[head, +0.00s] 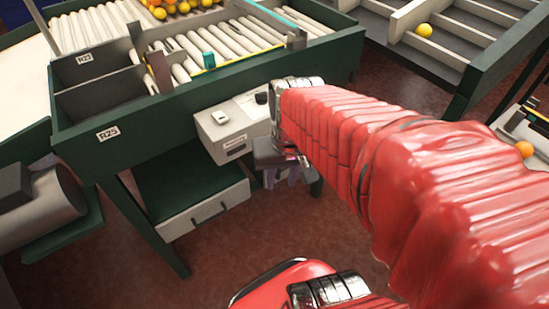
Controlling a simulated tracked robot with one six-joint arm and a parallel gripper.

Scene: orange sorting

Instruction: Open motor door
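A pale grey box (222,135) is fixed to the front of the dark green sorting table; it has a small label on its front and a white and a black fitting on top. I take it for the motor housing, but cannot tell which part is its door. My gripper (284,168) is at the end of my red-sleeved arm, just below and beside the box's right end. The gripper and wrist hide that end. I cannot tell whether the gripper touches the box, or whether its fingers are open or shut.
The green table (135,127) carries white rollers (225,45), with oranges at the back. Below it is a shelf with a light front panel (205,210). A tray table (480,65) is at upper right. The red floor (235,250) is open in front.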

